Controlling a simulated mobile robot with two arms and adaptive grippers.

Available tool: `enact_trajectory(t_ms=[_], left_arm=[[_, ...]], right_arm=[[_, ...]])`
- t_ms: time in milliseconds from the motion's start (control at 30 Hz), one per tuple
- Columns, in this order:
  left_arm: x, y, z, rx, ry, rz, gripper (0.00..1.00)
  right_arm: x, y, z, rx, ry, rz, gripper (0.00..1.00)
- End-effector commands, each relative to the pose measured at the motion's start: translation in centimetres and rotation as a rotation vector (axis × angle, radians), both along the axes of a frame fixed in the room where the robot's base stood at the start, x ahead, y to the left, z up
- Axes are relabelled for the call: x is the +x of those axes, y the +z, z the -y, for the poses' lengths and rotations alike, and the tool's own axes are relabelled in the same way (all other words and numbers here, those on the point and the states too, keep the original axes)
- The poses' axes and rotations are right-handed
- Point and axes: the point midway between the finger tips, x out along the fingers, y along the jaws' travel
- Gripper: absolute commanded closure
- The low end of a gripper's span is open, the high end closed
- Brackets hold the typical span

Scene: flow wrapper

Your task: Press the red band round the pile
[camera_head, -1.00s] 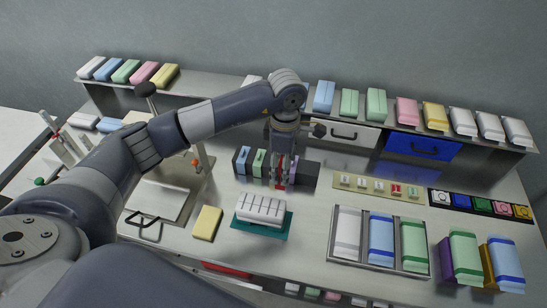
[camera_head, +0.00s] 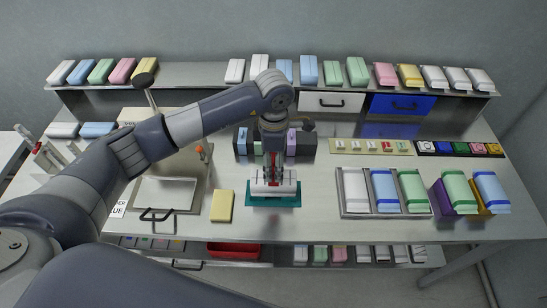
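The pile (camera_head: 260,189) is a row of white packs lying on a teal board (camera_head: 290,203) at the front middle of the bench. My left gripper (camera_head: 273,181) points straight down onto the middle of the pile. A narrow red piece (camera_head: 272,162), which looks like the red band, shows between its fingers, and the fingers look closed on it. The fingertips and the lower end of the red piece are at the top of the pile; I cannot tell whether they touch it. My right gripper is not in view.
A dark rack (camera_head: 307,144) with coloured blocks stands just behind the pile. A yellow block (camera_head: 222,206) lies to its left, and a metal tray (camera_head: 385,213) of wrapped packs stands to its right. A press-like stand (camera_head: 165,193) is further left.

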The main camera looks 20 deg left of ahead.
Motion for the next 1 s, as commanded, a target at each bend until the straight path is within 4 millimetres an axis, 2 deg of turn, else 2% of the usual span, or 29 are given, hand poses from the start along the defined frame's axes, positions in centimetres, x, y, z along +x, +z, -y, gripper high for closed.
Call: enact_trajectory(t_ms=[100, 300, 533, 1000], left_arm=[[-0.1, -1.6, 0.0, -0.001, -0.001, -0.003, 0.45], [-0.1, -3.6, 0.0, 0.000, -0.001, -0.002, 0.45], [0.0, -5.6, 0.0, 0.000, 0.000, 0.000, 0.45], [0.0, -5.8, 0.0, 0.000, -0.001, 0.000, 0.45]], right_arm=[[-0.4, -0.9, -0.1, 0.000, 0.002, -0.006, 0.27], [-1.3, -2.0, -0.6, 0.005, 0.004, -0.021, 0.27], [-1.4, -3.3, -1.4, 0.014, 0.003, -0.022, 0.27], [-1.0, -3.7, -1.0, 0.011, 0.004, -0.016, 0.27]])
